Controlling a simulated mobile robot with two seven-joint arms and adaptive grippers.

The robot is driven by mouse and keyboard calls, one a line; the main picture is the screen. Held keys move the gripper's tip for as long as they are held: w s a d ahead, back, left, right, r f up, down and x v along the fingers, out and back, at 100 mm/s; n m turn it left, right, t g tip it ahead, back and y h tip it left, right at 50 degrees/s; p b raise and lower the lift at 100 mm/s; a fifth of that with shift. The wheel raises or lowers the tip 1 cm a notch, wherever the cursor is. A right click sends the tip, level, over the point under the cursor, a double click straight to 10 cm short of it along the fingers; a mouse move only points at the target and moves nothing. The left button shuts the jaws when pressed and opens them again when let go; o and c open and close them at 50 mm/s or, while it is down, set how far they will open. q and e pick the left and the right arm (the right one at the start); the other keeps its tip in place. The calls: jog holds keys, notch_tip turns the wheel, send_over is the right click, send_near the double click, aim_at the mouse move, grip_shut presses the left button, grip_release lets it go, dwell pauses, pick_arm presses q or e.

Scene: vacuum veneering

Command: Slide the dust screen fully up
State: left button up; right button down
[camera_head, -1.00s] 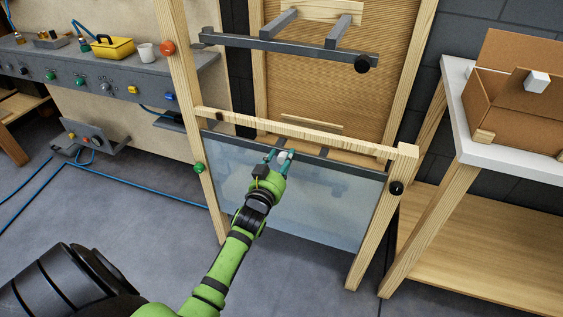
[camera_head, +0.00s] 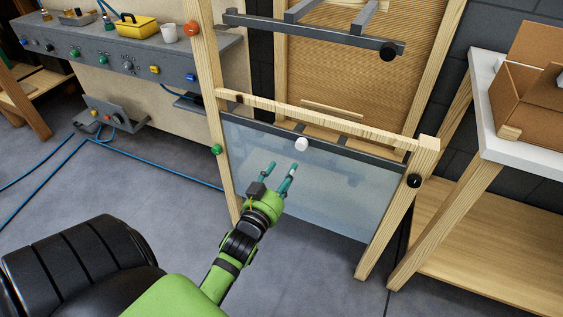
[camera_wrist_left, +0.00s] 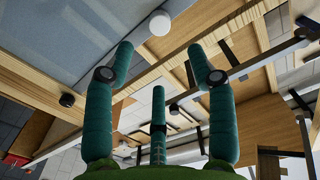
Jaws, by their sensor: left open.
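The dust screen (camera_head: 325,199) is a translucent grey-blue panel in the lower part of a wooden frame. Its dark top rail (camera_head: 350,157) lies just below a wooden crossbar. A white knob (camera_head: 302,144) sits on this rail. My left gripper (camera_head: 281,168) is open and empty in front of the screen, below and left of the knob, apart from it. In the left wrist view the knob (camera_wrist_left: 159,23) shows beyond the spread teal fingers of the left gripper (camera_wrist_left: 160,55). The right gripper is not in view.
The wooden crossbar (camera_head: 320,118) spans the frame. A dark bar with a black knob (camera_head: 388,52) is higher up. A green knob (camera_head: 216,149) and a black knob (camera_head: 414,181) are on the posts. A control bench (camera_head: 125,62) stands left, a white-topped table (camera_head: 482,110) right.

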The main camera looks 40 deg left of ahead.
pick_arm(q)
jog(key=shift+s, duration=0.35)
jog(key=b, duration=0.4)
send_near(300, 146)
jog(key=x, duration=0.7)
jog(key=shift+w+f, duration=0.1)
jog(key=shift+w+a, duration=0.15)
jog(key=shift+w, duration=0.35)
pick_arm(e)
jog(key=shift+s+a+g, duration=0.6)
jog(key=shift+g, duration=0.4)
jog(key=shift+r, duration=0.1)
